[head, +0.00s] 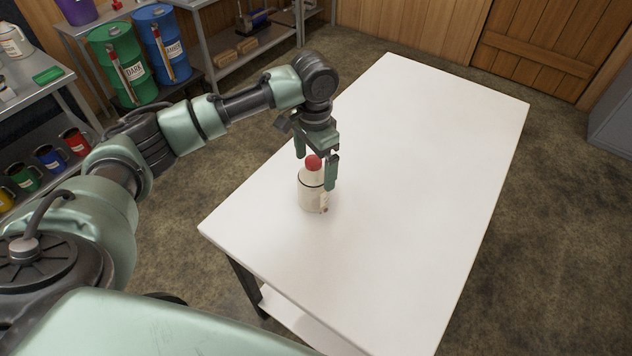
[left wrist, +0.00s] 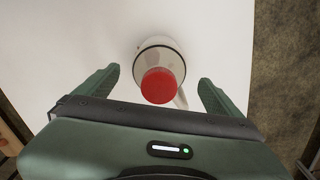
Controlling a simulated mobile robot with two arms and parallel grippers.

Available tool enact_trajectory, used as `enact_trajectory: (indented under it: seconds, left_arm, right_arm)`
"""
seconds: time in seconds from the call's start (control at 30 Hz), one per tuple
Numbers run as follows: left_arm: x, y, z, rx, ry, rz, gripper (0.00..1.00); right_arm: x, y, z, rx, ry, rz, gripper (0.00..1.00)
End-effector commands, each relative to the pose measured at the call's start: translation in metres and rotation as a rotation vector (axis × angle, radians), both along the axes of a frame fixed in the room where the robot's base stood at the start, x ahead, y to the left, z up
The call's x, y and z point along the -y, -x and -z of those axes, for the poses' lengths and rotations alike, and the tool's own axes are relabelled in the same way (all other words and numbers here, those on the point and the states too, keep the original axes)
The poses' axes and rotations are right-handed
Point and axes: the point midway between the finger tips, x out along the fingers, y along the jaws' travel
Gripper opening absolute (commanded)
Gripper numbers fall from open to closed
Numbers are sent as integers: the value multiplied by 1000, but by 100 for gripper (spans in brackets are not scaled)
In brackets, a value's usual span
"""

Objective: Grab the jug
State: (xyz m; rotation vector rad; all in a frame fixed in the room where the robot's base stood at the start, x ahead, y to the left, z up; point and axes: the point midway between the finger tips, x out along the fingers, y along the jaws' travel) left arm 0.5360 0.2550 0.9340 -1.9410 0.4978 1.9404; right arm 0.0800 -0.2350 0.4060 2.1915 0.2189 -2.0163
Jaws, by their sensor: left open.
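The jug (head: 311,196) is a cream-white container with a red cap, standing upright on the white table (head: 420,150) near its left edge. In the left wrist view the jug (left wrist: 152,50) lies between and beyond the fingers, its red cap closest to the camera. My left gripper (head: 315,172) is open above the jug, pointing down, with one finger on each side of the red cap. The fingers appear apart from the jug. In the head view the gripper hides part of the jug's top. My right gripper is not in view.
The rest of the tabletop is clear. A green drum (head: 120,62) and a blue drum (head: 160,48) stand on a rack at the back left. A metal shelf (head: 62,100) at the left holds several coloured mugs. Another white jug (head: 14,42) stands on that shelf.

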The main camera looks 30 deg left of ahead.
Motion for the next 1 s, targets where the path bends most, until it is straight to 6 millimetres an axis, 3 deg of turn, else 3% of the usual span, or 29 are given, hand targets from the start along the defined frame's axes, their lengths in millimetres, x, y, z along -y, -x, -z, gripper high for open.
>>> enact_trajectory:
  seconds: [0.1, 0.3, 0.57, 0.8, 1.0]
  left_arm:
    - [-1, 5, 17, -4, -2, -1, 97]
    - [-1, 6, 41, -1, 0, 0, 97]
    - [-1, 5, 43, 1, 0, 0, 97]
    - [-1, 5, 43, 1, 0, 0, 30]
    - [-1, 5, 43, 2, 0, 0, 30]
  right_arm:
    - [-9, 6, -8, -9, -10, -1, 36]
    - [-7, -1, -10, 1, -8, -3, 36]
    - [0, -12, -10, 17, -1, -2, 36]
    - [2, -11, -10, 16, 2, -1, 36]
    - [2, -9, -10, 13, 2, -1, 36]
